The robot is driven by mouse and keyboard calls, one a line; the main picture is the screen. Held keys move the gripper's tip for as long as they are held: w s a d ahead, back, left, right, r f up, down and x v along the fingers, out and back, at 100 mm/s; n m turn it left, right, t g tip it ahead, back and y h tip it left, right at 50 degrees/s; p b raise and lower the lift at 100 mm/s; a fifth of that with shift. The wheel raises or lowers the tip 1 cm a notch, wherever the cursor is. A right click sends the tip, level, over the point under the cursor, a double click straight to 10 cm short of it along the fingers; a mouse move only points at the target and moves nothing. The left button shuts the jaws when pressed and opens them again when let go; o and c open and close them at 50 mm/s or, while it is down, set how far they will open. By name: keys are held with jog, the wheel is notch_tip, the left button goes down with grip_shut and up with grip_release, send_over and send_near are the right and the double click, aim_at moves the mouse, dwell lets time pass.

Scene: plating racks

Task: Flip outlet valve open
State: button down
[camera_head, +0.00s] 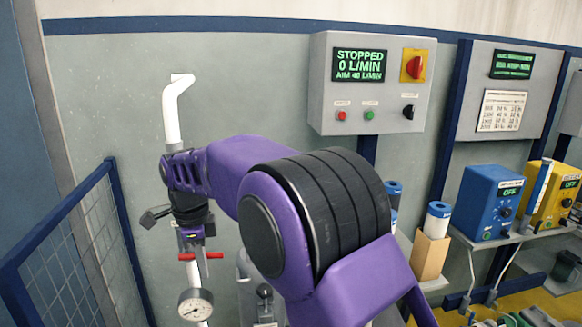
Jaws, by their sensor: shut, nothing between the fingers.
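A white vertical pipe (171,115) with a bent top runs down behind my arm. A red valve handle (213,255) sits low on this pipe line, lying about level, crosswise to the pipe. I take it for the outlet valve; no label on it can be read. My gripper (193,239) points down just above the red handle, shut and empty. Whether its fingertips touch the handle I cannot tell. A round pressure gauge (195,305) is on the pipe below the handle. My purple arm hides much of the middle of the view.
A grey control box (322,107) on the wall reads "STOPPED 0 L/MIN AIM 40 L/MIN". A blue mesh fence (75,250) stands at the left. A grey fitting with a dark knob (264,291) is right of the gauge. Blue (487,203) and yellow (553,205) units stand on a right shelf.

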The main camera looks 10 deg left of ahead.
jog(key=s+d+r+t+y, duration=0.1)
jog(key=s+d+r, duration=0.1)
jog(key=r, duration=0.7)
jog(key=s+d+r+t+y, duration=0.1)
jog(key=d+r+t, duration=0.1)
jog(key=r, duration=0.7)
jog(key=b, duration=0.2)
send_near(212, 254)
jog(key=shift+h, duration=0.4)
jog(key=x, duration=0.7)
jog(key=shift+w+a+r, duration=0.1)
jog(key=shift+a, duration=0.25)
jog(key=shift+g, duration=0.3)
